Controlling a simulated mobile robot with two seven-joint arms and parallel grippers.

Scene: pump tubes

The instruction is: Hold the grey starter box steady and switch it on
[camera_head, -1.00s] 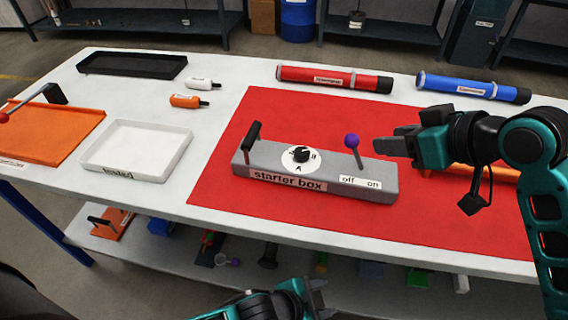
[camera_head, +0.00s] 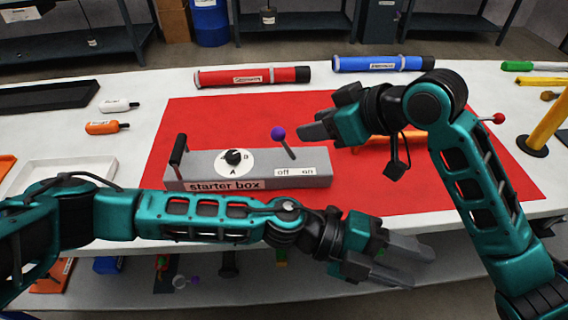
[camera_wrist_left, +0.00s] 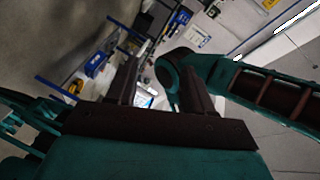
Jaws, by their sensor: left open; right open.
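The grey starter box (camera_head: 205,165) lies on the red mat (camera_head: 440,200). It has a black handle (camera_head: 178,150) at its left end and a black dial (camera_head: 234,157) on a white disc. A lever with a purple knob (camera_head: 278,134) stands at its right end, leaning left, by the "off" and "on" labels. My right gripper (camera_head: 304,129) is open and empty, just right of the knob, apart from it in the picture. My left gripper (camera_head: 422,266) is open and empty at the table's front edge, right of the box. Its open fingers show in the left wrist view (camera_wrist_left: 158,75).
My left arm crosses in front of the box. A red tube (camera_head: 230,78) and a blue tube (camera_head: 375,63) lie behind the mat. An orange bar (camera_head: 395,142) is partly hidden behind my right arm. A yellow post (camera_head: 545,130) stands far right.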

